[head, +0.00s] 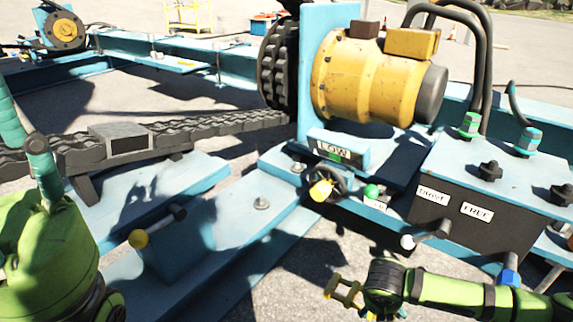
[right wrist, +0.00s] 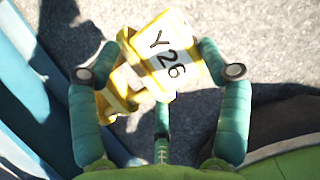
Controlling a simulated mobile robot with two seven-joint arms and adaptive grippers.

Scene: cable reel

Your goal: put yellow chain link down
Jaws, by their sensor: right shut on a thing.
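The yellow chain link (head: 343,291) is low in the head view, in front of the blue frame and above the ground. My right gripper (head: 372,300) is shut on it. In the right wrist view the link (right wrist: 135,95) is yellow and white, with a tag (right wrist: 168,55) reading Y 26. It lies between the teal fingers of my right gripper (right wrist: 160,73); the exact contact is hard to see. My left gripper (head: 38,150) is cut off at the left edge, a green body with a teal finger near the dark chain.
A dark chain (head: 215,126) runs to a sprocket (head: 277,65) beside a yellow motor (head: 365,80). A control box (head: 460,225) with DRIVE and FREE labels stands behind my right arm. Open ground (head: 270,285) lies in front.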

